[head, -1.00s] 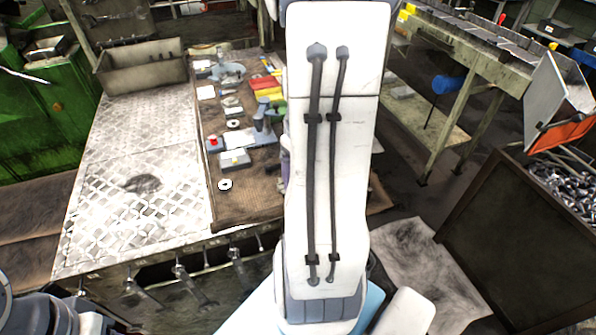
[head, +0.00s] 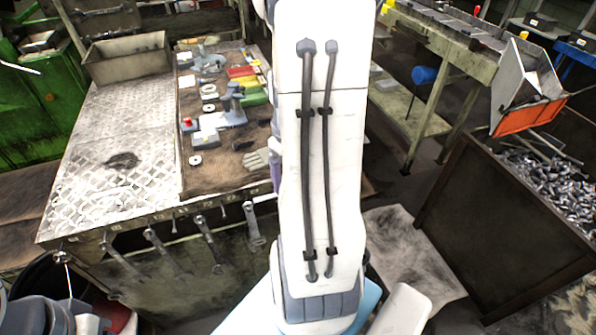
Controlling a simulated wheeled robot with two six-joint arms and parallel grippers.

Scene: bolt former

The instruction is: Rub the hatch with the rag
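I cannot identify the rag for certain in the head view. No part is clearly recognisable as a hatch; a dark smudge (head: 122,160) marks the bare tread plate on the left of the workbench (head: 85,205). One of my white arm links stands upright in the middle of the view and hides the bench's right end and whatever is behind it. A small purple patch (head: 275,172) shows at the link's left edge; I cannot tell what it is. Part of my other arm shows at the bottom left. Neither gripper is in view.
A brown mat (head: 215,180) on the bench holds several tools and parts. A metal tray (head: 130,58) stands at the back. Wrenches (head: 160,250) hang along the front edge. A dark bin (head: 500,225) of bolts stands right, below an orange-edged chute (head: 527,117).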

